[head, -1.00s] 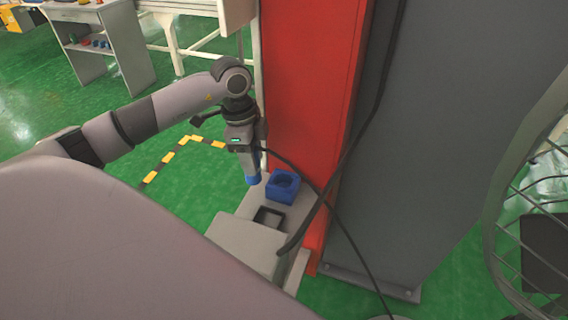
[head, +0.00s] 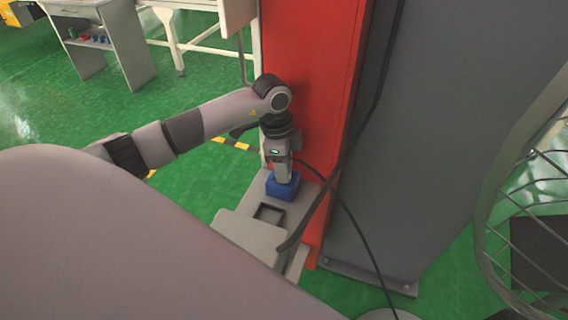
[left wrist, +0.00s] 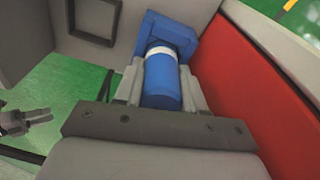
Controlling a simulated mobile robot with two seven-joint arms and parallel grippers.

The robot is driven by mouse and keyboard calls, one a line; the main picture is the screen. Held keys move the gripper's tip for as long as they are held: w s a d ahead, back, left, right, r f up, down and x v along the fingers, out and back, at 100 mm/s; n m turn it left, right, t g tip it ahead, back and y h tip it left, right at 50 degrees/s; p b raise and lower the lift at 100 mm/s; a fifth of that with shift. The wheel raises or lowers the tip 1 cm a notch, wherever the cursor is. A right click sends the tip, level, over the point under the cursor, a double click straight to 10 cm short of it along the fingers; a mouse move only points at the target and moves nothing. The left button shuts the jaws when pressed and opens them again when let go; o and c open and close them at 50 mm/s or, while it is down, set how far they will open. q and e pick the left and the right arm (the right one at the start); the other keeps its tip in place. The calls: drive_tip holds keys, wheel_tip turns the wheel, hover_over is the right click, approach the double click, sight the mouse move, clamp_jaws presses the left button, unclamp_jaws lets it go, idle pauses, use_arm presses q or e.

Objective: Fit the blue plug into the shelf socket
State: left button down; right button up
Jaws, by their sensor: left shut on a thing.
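The blue plug (left wrist: 162,82), a cylinder with a white band, sits between the fingers of my left gripper (left wrist: 160,88) in the left wrist view. The gripper is shut on it. The blue square socket (head: 283,191) stands on the grey shelf (head: 245,230), against the red column. In the head view my left gripper (head: 282,174) points down directly over the socket and hides its opening. In the left wrist view the plug's far end meets the blue socket (left wrist: 166,34); how deep it sits I cannot tell.
A dark square frame (head: 268,214) lies on the shelf in front of the socket. A black cable (head: 345,205) hangs beside the red column (head: 310,80). A grey panel (head: 430,120) and a wire cage (head: 525,220) stand at the right.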

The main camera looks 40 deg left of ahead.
use_arm(q)
drive_tip(key=shift+f, duration=0.1)
drive_tip(key=c, duration=0.7)
unclamp_jaws()
drive_tip(key=shift+o, duration=0.2)
drive_tip(key=r, duration=0.5)
drive_tip(key=a+r, duration=0.1)
drive_tip(key=r, duration=0.1)
drive_tip(key=shift+s+r, duration=0.2)
drive_tip(key=shift+r, duration=0.15)
drive_tip(key=shift+d, duration=0.2)
